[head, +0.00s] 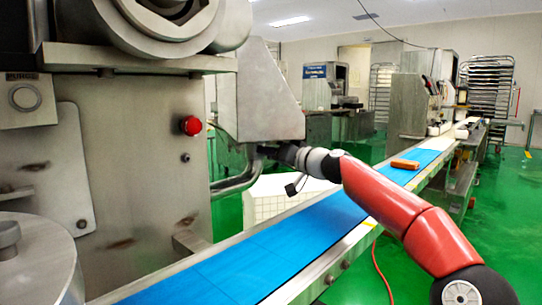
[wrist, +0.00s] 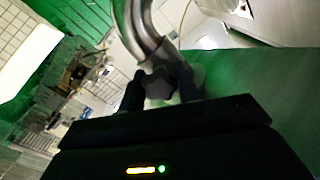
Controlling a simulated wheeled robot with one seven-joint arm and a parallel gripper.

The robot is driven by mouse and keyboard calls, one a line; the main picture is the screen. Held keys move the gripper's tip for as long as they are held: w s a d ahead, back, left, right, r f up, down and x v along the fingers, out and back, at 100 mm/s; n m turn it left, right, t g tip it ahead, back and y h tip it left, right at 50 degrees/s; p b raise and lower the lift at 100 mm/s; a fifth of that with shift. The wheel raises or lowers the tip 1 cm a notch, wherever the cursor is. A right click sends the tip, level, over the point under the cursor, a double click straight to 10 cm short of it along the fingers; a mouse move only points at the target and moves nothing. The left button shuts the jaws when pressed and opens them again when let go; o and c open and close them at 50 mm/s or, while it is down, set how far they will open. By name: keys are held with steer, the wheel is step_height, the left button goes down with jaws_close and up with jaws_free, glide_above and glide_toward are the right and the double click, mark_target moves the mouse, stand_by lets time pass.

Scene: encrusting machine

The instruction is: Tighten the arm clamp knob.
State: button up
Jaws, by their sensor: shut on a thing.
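The arm clamp knob (wrist: 158,86) is a dark lobed knob at the end of the curved metal tubes (wrist: 150,35) in the wrist view. My gripper (wrist: 160,78) has its two dark fingers on either side of the knob and is shut on it. In the head view my gripper (head: 270,151) reaches in from the right, below the grey hopper-like housing (head: 268,95), beside the bent tubes (head: 238,180). The knob itself is too small and covered to make out there.
A blue conveyor belt (head: 270,245) runs below my arm, with an orange-brown block (head: 405,164) farther along it. The large steel machine (head: 130,150) with a red button (head: 190,125) fills the left. A white crate (head: 262,203) stands behind the belt.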

stand_by(0.4)
steer(key=o, duration=1)
steer(key=b+v, duration=0.3)
steer(key=v, duration=0.4)
steer(key=shift+s+d, duration=0.25)
steer(key=shift+d, duration=0.1)
